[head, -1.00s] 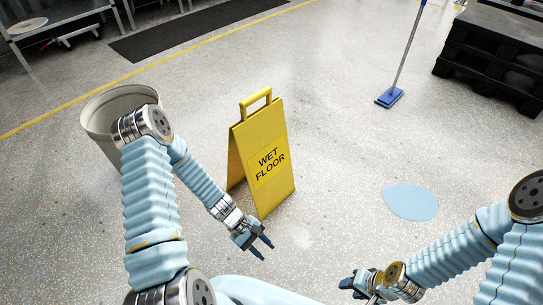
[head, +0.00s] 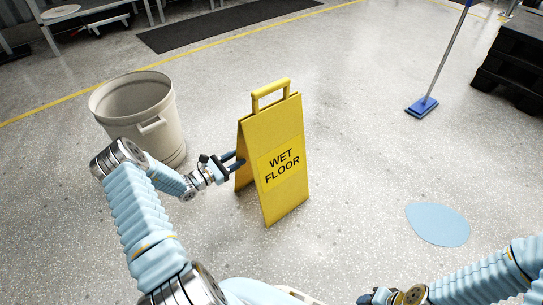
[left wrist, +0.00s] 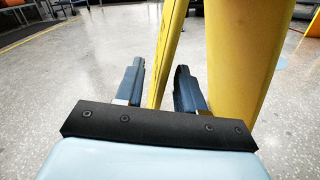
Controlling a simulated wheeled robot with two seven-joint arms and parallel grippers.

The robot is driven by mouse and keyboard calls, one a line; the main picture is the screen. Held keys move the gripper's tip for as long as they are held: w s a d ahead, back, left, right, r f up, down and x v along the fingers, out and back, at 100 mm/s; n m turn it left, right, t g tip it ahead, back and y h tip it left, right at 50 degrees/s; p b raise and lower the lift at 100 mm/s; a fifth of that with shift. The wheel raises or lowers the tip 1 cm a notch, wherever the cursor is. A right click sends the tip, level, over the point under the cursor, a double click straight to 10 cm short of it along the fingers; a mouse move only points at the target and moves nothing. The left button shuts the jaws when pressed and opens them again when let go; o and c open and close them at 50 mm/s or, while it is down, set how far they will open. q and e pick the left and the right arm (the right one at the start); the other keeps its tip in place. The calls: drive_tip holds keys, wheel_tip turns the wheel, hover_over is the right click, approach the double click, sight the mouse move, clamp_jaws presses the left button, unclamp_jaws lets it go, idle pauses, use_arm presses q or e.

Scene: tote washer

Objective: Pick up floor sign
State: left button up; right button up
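The yellow "WET FLOOR" sign (head: 281,180) stands upright on the floor as an A-frame with a handle loop on top. My left gripper (head: 235,160) is at its left side, about mid-height. In the left wrist view my left gripper (left wrist: 158,72) is open. The edge of one thin sign panel (left wrist: 170,45) shows between its fingers, with no clear contact. The sign's wider panel (left wrist: 242,60) is to the right of the right finger. My right gripper (head: 375,298) is at the bottom edge, partly cut off, away from the sign; its opening is unclear.
A beige bin (head: 140,112) stands left of the sign, close behind my left arm. A light-blue puddle-like patch (head: 437,224) lies on the floor to the right. A blue mop (head: 422,106) and a black pallet stack (head: 512,65) are farther back.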

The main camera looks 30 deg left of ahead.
use_arm(q)
drive_tip(key=x, duration=0.5)
drive_tip(key=shift+w+d+f+b, duration=0.1)
drive_tip(key=shift+d+f+b, duration=0.1)
drive_tip(key=shift+f+b, duration=0.15)
drive_tip(key=shift+r, duration=0.1)
clamp_jaws()
idle(0.8)
drive_tip(key=shift+r, duration=0.1)
